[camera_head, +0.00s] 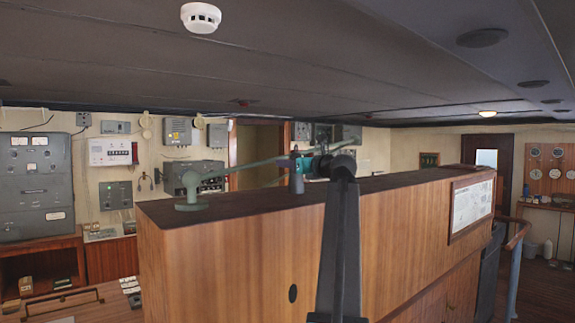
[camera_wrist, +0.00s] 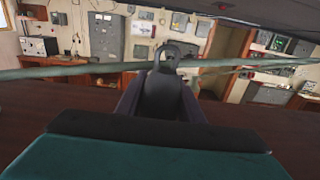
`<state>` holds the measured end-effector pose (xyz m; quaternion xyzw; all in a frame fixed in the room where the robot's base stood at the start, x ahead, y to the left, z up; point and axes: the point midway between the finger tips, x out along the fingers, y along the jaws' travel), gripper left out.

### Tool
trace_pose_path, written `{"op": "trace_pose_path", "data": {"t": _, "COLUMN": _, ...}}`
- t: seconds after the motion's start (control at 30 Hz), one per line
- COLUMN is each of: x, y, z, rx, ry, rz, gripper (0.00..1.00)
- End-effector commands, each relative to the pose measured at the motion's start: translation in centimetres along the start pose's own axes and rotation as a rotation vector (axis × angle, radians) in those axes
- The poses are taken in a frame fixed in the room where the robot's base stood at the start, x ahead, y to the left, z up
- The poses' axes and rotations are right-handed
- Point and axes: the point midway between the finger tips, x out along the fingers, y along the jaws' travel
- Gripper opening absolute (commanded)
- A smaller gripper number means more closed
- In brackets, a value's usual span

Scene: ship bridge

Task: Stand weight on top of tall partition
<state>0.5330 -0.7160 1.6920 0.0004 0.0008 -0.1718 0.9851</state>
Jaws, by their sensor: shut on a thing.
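The tall partition (camera_head: 240,255) is a long wooden panel with a flat dark top, across the middle of the head view. My gripper (camera_head: 305,163) is over this top and points left. It is shut on the weight, a small grey-blue body (camera_head: 296,184) that looks upright. My jaws hide part of the weight.
A green rail (camera_head: 240,167) on a flanged post (camera_head: 190,192) runs along the partition's top, close to my gripper. The ceiling (camera_head: 270,60) is low above. A framed notice (camera_head: 471,207) hangs on the partition's right side. Bare top lies in front of the rail.

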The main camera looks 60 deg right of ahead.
Motion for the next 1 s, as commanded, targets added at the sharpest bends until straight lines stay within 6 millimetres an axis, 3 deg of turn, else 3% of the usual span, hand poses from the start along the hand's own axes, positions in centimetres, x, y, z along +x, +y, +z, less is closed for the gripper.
{"op": "trace_pose_path", "data": {"t": 0.77, "x": -0.11, "y": -0.05, "z": -0.45, "rx": 0.000, "ry": -0.006, "rz": -0.002, "gripper": 0.00}}
{"op": "trace_pose_path", "data": {"t": 0.8, "x": -0.11, "y": -0.06, "z": -0.47, "rx": 0.000, "ry": -0.007, "rz": -0.002, "gripper": 0.36}}
{"op": "trace_pose_path", "data": {"t": 0.9, "x": -0.10, "y": -0.07, "z": -0.50, "rx": 0.000, "ry": -0.005, "rz": -0.002, "gripper": 0.53}}
{"op": "trace_pose_path", "data": {"t": 1.0, "x": -0.09, "y": -0.09, "z": -0.60, "rx": 0.000, "ry": -0.004, "rz": -0.002, "gripper": 0.56}}
